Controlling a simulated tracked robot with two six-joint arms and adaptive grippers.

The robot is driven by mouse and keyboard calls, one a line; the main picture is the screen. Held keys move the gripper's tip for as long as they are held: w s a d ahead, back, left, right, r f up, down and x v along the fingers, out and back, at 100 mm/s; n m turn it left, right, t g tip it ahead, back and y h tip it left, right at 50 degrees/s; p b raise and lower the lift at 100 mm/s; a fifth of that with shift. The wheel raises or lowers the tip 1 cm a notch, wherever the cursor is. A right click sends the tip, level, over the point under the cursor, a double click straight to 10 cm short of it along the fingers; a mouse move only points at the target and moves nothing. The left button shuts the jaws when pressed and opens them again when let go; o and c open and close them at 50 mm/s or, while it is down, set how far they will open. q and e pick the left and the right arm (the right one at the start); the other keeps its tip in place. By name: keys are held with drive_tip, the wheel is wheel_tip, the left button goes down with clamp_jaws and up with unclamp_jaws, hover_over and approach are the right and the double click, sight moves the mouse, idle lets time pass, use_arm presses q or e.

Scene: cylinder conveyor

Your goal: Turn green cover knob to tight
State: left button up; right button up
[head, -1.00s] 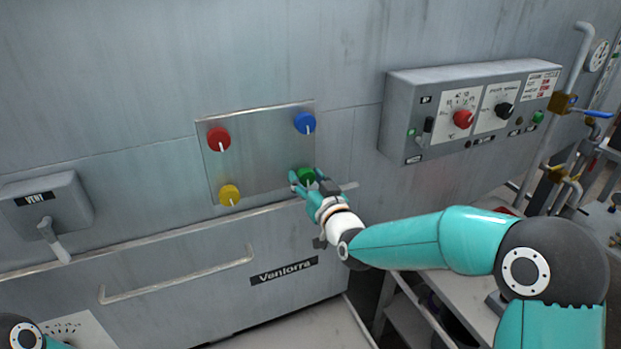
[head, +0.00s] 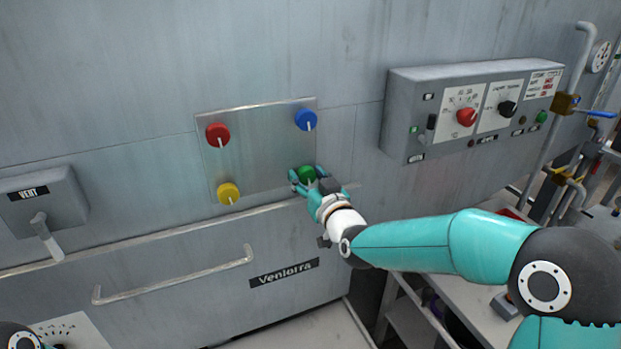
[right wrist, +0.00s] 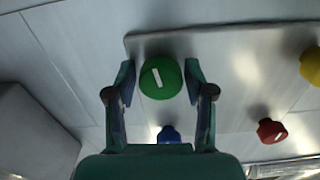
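The green knob (head: 307,174) sits at the lower right corner of the cover plate (head: 262,150). In the right wrist view the green knob (right wrist: 161,77) has a white mark that is tilted a little. My right gripper (head: 306,180) is at the knob, with one finger on each side. In the right wrist view my right gripper (right wrist: 160,82) is open, and gaps show between its fingers and the knob. My left gripper is not in view; only a bit of my left arm shows at the bottom left.
The plate also bears a red knob (head: 217,134), a blue knob (head: 305,119) and a yellow knob (head: 228,193). A control box (head: 470,110) juts out at the right. A vent box (head: 42,200) is at the left. A handle bar (head: 175,277) runs below.

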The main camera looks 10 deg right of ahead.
drive_tip(key=shift+o, duration=0.5)
drive_tip(key=shift+s, duration=0.15)
drive_tip(key=s+d, duration=0.2)
drive_tip(key=s, duration=0.9)
drive_tip(key=shift+s+d, duration=0.15)
drive_tip(key=shift+s, duration=0.1)
